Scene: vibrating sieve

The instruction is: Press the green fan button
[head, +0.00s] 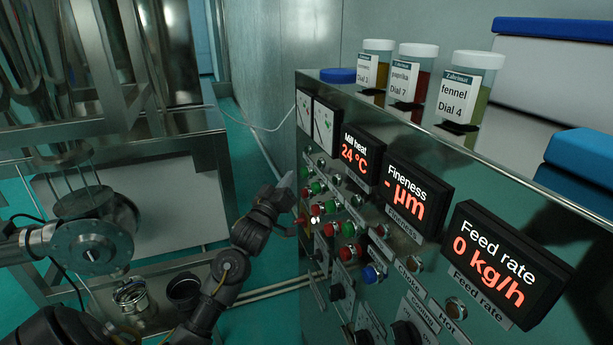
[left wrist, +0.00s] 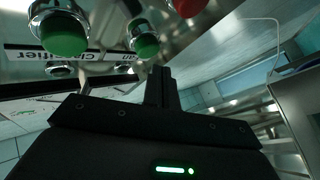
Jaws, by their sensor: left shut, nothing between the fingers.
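The control panel (head: 420,280) carries rows of green and red push buttons. In the left wrist view a large green button (left wrist: 64,36) sits above a label reading "Classifier", seen upside down. A second green button (left wrist: 145,46) is to its right, near a short label that is too small to read surely. My left gripper (head: 286,184) is shut and empty at the left side of the button rows. In the left wrist view its fingers (left wrist: 160,85) point up, just below the second green button. I cannot tell whether they touch it. My right gripper is not in view.
A red button (left wrist: 187,6) sits beside the green ones. Displays for mill heat (head: 361,155), fineness (head: 416,195) and feed rate (head: 510,263) stick out from the panel. Several spice jars stand on top, including the fennel jar (head: 468,88). Metal machinery (head: 110,130) stands at left.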

